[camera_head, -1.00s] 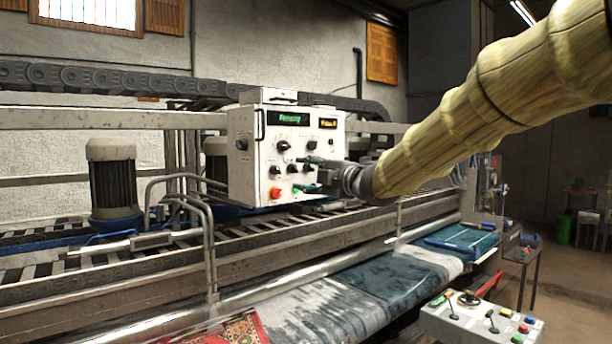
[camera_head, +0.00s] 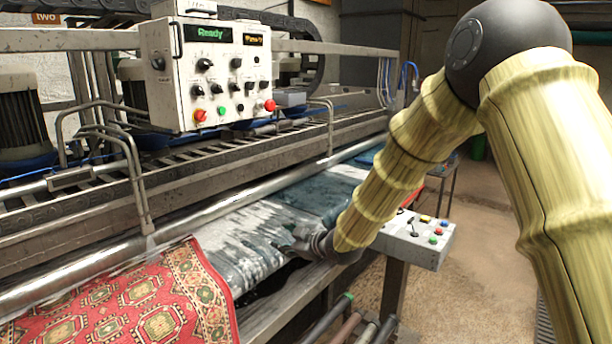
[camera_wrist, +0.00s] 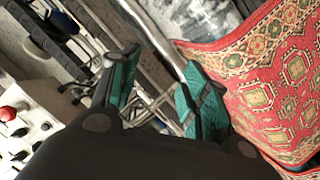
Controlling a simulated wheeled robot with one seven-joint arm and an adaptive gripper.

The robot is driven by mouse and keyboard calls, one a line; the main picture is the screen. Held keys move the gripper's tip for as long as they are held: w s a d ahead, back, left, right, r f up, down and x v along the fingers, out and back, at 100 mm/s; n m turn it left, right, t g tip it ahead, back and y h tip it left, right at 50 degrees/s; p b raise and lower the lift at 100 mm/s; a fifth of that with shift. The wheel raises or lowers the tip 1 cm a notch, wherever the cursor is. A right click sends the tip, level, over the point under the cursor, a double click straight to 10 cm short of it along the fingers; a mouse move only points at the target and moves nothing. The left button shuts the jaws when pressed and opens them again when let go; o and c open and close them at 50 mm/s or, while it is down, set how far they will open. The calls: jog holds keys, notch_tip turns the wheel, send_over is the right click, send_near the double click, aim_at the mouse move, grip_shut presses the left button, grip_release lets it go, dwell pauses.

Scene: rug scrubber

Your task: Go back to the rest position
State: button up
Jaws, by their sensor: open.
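My arm (camera_head: 400,180) comes in from the right and bends down. My gripper (camera_head: 285,246) appears above or at the edge of the wet, dark-streaked belt, below and to the right of the control box. Its fingers are small and dark there. In the wrist view my gripper (camera_wrist: 160,90) shows two teal-padded fingers spread apart with nothing between them. The white control box (camera_head: 188,105) stands clear of it, with knobs, a red button (camera_head: 200,116), a green button (camera_head: 222,111) and a green display reading "Ready". Part of the box also shows at the wrist view's left edge (camera_wrist: 35,125).
A red patterned rug (camera_head: 130,305) lies on the belt at front left. A long metal roller (camera_head: 190,215) runs along the machine. Open floor (camera_head: 480,270) lies at right.

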jog(key=s+d+f+m+g+h, duration=0.1)
jog(key=s+d+f+m+h, duration=0.15)
jog(key=s+d+f, duration=0.55)
jog(key=s+d+f+m+g+h, duration=0.1)
jog(key=s+f+m+g, duration=0.3)
jog(key=f, duration=0.9)
jog(key=s+d+f+m+t+h, duration=0.1)
jog(key=s+d+f+m, duration=0.1)
jog(key=s+d+f, duration=0.5)
jog(key=s+d+f+m+g+h, duration=0.1)
jog(key=s+d+f, duration=0.3)
jog(key=s, duration=0.8)
jog(key=s+d+f+m+g+h, duration=0.2)
jog(key=s+f, duration=0.4)
jog(key=s, duration=0.6)
jog(key=s+d+f+m+g+h, duration=0.1)
jog(key=s+d+f+m+g, duration=0.2)
jog(key=s, duration=0.9)
notch_tip(320, 180, down, 3)
jog(key=d+m, duration=0.1)
jog(key=d, duration=0.1)
jog(key=shift+s+d, duration=0.4)
jog(key=shift+m+h, duration=0.25)
jog(key=shift+c, duration=1.2)
jog(key=shift+d, duration=0.1)
